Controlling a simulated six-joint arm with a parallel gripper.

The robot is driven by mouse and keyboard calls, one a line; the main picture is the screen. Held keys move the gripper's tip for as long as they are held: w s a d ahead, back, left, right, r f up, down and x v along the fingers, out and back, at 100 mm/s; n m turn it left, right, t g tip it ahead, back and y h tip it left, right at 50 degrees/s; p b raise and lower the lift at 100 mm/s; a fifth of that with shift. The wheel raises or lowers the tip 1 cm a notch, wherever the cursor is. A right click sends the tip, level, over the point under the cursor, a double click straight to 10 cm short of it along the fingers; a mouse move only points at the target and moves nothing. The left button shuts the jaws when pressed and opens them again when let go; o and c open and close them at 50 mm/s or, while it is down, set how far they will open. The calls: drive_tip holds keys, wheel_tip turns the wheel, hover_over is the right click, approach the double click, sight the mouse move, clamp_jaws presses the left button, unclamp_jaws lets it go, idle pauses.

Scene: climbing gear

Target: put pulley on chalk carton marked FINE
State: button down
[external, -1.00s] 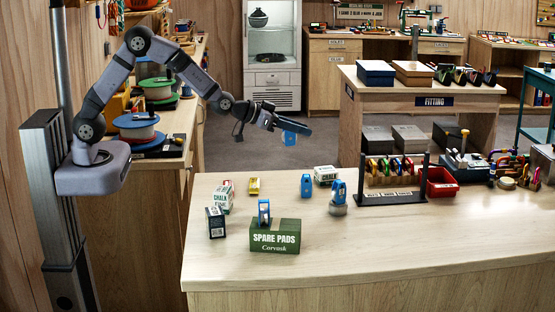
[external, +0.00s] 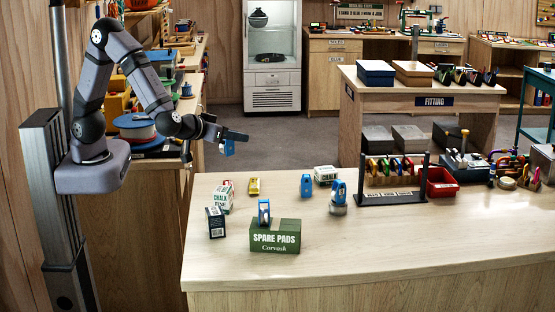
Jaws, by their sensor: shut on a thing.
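My gripper (external: 238,136) is shut on a blue pulley (external: 228,148), which hangs below the jaws in the air above the back left of the table. The chalk carton marked FINE (external: 223,198) is a white box with green lettering at the table's left, below and a little in front of the held pulley. The two are apart. Other blue pulleys are in view: one on the green SPARE PADS box (external: 264,212), one standing on the table (external: 306,185), and one on a round grey piece (external: 338,193).
A dark box (external: 215,222) stands in front of the FINE carton, and a yellow item (external: 253,186) lies to its right. Another chalk carton (external: 326,174) is farther right. The green SPARE PADS box (external: 275,237) is in front. A rack (external: 392,198) stands to the right. The table's front right is clear.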

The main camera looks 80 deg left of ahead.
drive_tip(key=shift+s+f, duration=0.25)
drive_tip(key=shift+s, duration=0.75)
drive_tip(key=shift+f+p, duration=0.35)
drive_tip(key=shift+f, duration=4.7)
drive_tip(key=shift+f+g, duration=0.15)
drive_tip(key=shift+g, duration=0.15)
drive_tip(key=c, duration=1.5)
unclamp_jaws()
drive_tip(key=shift+o, duration=0.2)
